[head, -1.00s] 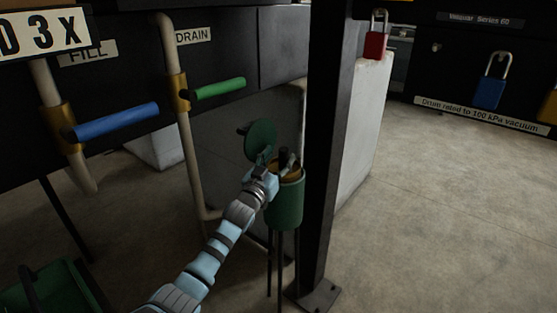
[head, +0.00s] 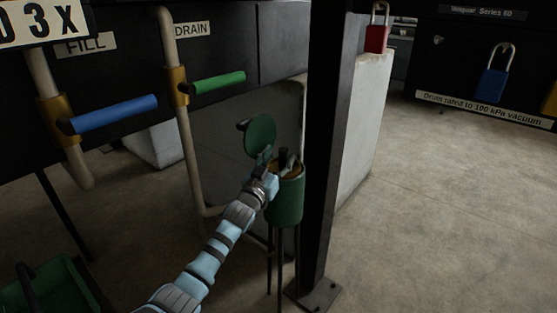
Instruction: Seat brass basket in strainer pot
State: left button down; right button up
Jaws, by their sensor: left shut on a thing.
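The green strainer pot (head: 287,205) stands on thin dark legs just left of a black post. Its round green lid (head: 261,134) is swung up and open at the back left. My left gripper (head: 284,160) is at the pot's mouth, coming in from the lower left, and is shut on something. A little of the brass basket (head: 294,172) shows at the mouth, beneath the fingers. The gripper hides most of it, so I cannot tell how deep it sits. My right gripper is not in view.
The black post (head: 327,150) stands close on the pot's right. A drain pipe with a green handle (head: 218,83) and a fill pipe with a blue handle (head: 113,114) are to the left. A green container (head: 48,290) is at lower left. Open floor lies right.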

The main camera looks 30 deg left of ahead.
pick_arm(q)
jog(key=shift+f, duration=0.2)
jog(key=c, duration=0.9)
grip_release()
jog(key=o, duration=0.3)
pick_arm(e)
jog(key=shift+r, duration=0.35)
pick_arm(q)
jog(key=shift+s, duration=0.1)
jog(key=v, duration=1.2)
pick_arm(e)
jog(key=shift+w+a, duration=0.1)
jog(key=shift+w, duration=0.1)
